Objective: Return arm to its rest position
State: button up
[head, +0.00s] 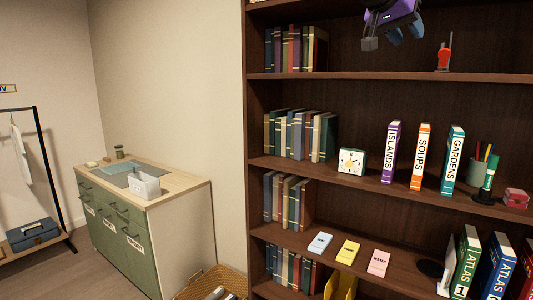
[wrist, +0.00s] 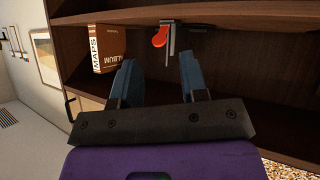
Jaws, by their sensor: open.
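My gripper (head: 404,33) shows at the top edge of the head view, with a purple body and blue fingers, in front of the upper part of the dark wooden bookcase (head: 390,74). In the wrist view my gripper (wrist: 160,82) has its two blue fingers spread apart, with nothing between them. The rest of my arm is out of the head view.
Upright books labelled ISLANDS (head: 391,152), SOUPS (head: 421,157) and GARDENS (head: 452,160) stand on a middle shelf beside a clock (head: 351,161). A red object (head: 443,57) stands on the shelf above. A green cabinet (head: 128,235) is at left. The wrist view shows a MAPS album (wrist: 109,50).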

jog(key=s+f+n+y, duration=1)
jog(key=s+f, duration=2)
jog(key=s, duration=0.2)
jog(key=shift+s+a+f, duration=0.2)
jog(key=shift+a, duration=0.05)
